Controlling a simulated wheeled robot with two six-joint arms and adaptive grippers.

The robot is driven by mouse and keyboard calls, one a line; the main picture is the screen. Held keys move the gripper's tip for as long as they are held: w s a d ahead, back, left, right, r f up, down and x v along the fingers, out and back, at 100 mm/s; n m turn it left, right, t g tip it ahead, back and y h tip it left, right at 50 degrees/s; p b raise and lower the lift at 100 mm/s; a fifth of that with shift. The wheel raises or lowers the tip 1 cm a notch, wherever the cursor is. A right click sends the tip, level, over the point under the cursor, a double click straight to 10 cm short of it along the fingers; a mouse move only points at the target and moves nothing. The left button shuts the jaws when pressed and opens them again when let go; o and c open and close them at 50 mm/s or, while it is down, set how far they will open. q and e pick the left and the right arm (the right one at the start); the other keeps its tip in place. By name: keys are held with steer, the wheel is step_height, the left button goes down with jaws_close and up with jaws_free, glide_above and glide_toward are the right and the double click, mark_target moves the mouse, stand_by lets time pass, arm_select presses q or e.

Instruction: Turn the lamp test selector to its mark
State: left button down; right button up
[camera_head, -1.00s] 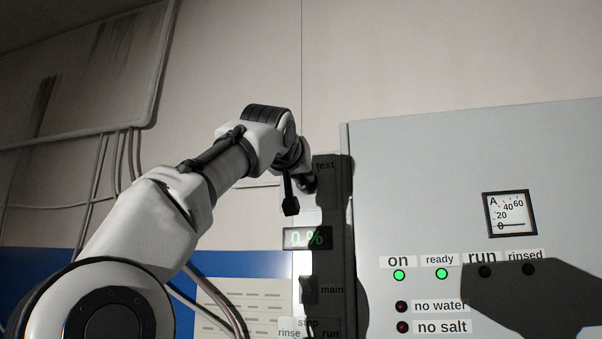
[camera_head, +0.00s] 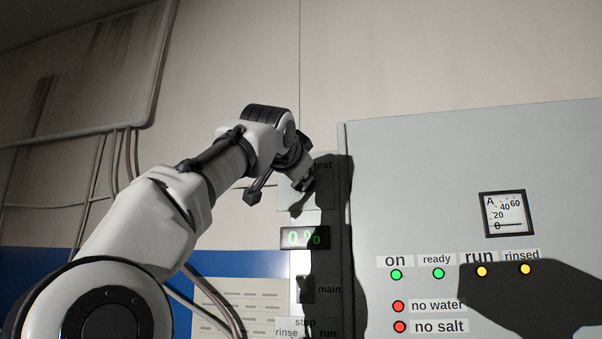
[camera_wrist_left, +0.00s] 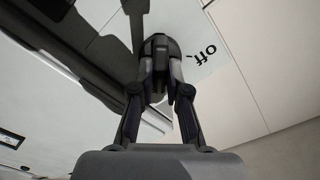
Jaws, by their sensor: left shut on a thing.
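The lamp test selector (camera_wrist_left: 158,48) is a dark rounded knob on a pale label plate, seen in the left wrist view. The word "off" with a short tick is on the plate at the knob's right. My left gripper (camera_wrist_left: 160,82) is shut on this knob, one finger at each side. In the head view my left gripper (camera_head: 303,180) is at the upper part of the narrow control panel (camera_head: 323,205), beside the label "test", and hides the knob. I cannot read exactly which mark the knob points to. My right gripper is not in view.
On the grey cabinet (camera_head: 420,170) the green, yellow and red lamps are all lit, and the ammeter (camera_head: 503,213) stands near zero. Below my gripper are a "0 %" display (camera_head: 304,238) and the main switch (camera_head: 305,289). Cables hang on the wall at left.

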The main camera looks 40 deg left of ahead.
arm_select(q)
steer(key=shift+s+r+m, duration=0.1)
steer(key=shift+r+m, duration=0.05)
steer(key=shift+m, duration=0.15)
steer(key=c, duration=1.4)
jaws_free()
steer(key=shift+o, duration=1.2)
steer(key=shift+w+a, duration=0.1)
steer(key=shift+w, duration=0.1)
steer(key=shift+w+a+f, duration=0.1)
steer(key=shift+f, duration=0.15)
